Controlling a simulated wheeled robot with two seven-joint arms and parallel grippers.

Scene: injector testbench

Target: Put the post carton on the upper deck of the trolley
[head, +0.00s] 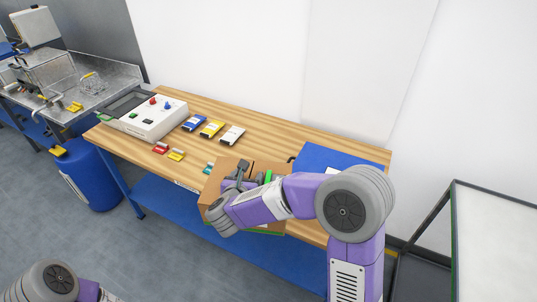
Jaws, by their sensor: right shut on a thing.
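The post carton (215,184) is a brown box at the front edge of the wooden workbench, left of my right forearm. My right gripper (242,169) is shut on its upper part; the arm and hand hide much of the carton. I cannot tell whether the carton still touches the bench. The trolley stands at the right edge of the view, with a dark frame and a pale upper deck (497,235) that looks empty in the part shown. My left arm shows only at the bottom left; its gripper is out of view.
The wooden bench (275,145) carries a white tester (157,118) with knobs, blue, yellow and white packs (212,129), small red and yellow pieces (168,152), and a blue box (330,157) behind my right arm. A blue drum (88,180) stands at left. Grey floor is clear in front.

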